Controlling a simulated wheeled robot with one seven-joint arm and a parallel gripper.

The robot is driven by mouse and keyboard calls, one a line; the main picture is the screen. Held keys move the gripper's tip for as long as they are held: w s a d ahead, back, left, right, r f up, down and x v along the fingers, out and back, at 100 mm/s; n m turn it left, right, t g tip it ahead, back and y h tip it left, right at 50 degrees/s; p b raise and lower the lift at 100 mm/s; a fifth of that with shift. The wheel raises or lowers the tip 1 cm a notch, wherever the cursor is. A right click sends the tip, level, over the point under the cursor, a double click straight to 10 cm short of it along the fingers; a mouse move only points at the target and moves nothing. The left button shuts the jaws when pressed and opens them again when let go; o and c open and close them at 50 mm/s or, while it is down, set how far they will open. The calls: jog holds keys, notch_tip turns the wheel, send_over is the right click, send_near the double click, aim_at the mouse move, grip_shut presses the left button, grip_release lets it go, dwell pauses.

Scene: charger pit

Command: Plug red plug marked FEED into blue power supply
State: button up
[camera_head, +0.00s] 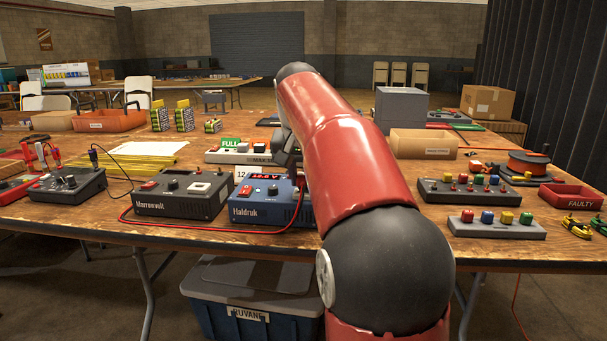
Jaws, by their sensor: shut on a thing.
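The blue power supply (262,212), marked Haldruk, stands at the table's front edge with a lit red display. My gripper (293,166) is just above its right back part, and my arm hides much of it. My gripper is shut on the red plug (300,181), which shows as a small red piece at the supply's right end. Its FEED mark is not readable. A red cable (170,224) runs from that place along the front of the supply and to the left. Whether the plug sits in a socket is hidden.
Right of my arm are a row of coloured knobs (495,224), a switch box (470,191) and a red FAULTY tray (571,196). A lidded bin (250,290) is under the table.

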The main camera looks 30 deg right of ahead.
jog(key=shift+f, duration=0.5)
dwell(1.9)
jog(key=o, duration=1.1)
jog(key=shift+c, duration=0.2)
jog(key=o, duration=0.3)
jog(key=shift+o, duration=0.2)
notch_tip(320, 180, up, 5)
jog(key=p, duration=0.5)
jog(key=shift+r, duration=0.1)
jog(key=shift+r+p, duration=0.3)
jog(key=shift+r, duration=0.9)
